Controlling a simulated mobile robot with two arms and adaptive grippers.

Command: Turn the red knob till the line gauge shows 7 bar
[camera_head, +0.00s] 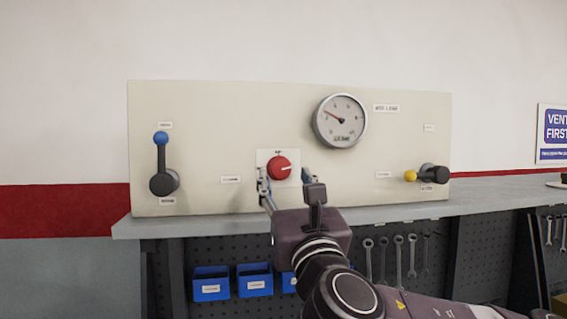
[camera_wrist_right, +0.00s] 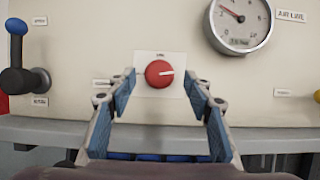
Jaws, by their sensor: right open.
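The red knob (camera_head: 279,168) sits on a white plate in the lower middle of the beige panel. A white line on it points to the right. It also shows in the right wrist view (camera_wrist_right: 159,74), ahead of and between the fingers. The line gauge (camera_head: 340,121) is round and white, up and right of the knob. Its red needle points to the upper left; the numbers are too small to read surely. My right gripper (camera_head: 285,180) is open in front of the knob, its fingers on either side, with contact not visible. My left gripper is not in view.
A black lever with a blue tip (camera_head: 161,138) stands upright at the panel's left. A black lever with a yellow tip (camera_head: 411,176) lies level at the right. The bench edge (camera_head: 400,213) runs below, with blue bins (camera_head: 211,284) and hanging wrenches underneath.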

